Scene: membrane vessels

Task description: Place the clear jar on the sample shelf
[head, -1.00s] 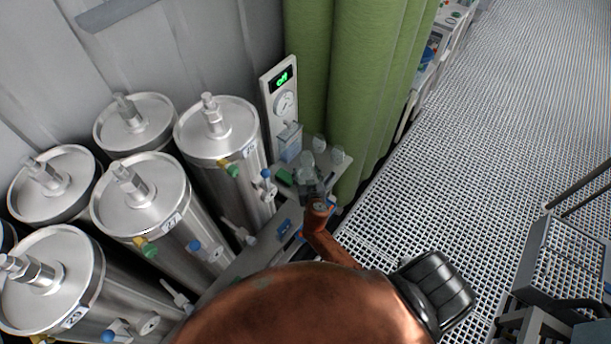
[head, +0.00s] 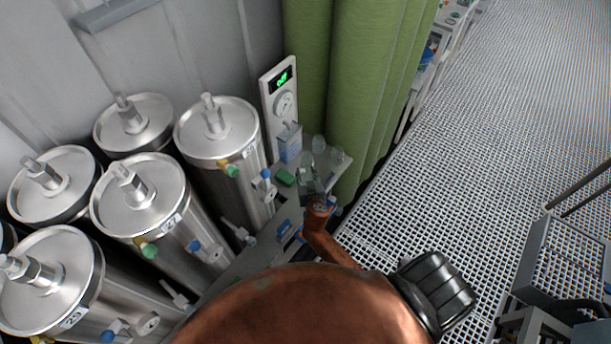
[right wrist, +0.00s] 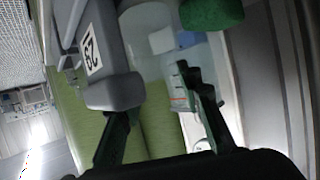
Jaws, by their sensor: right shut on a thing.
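Small clear jars stand together at the foot of the green curtain in the head view, at the back of the grey sample shelf (head: 343,170). One clear jar (head: 306,161) is at the tip of my right gripper (head: 312,186), which is shut on it. The jar's lower part is hidden by the gripper. Two other clear vessels (head: 318,144) are just behind and to the right. In the right wrist view the dark fingers (right wrist: 165,122) are apart, with see-through material around them; its outline is hard to tell. My left gripper is not in view.
Several steel cylinders (head: 217,130) stand left of the shelf, with valves (head: 267,178) jutting toward it. A gauge panel (head: 284,103) stands behind. The green curtain (head: 375,90) is close at right.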

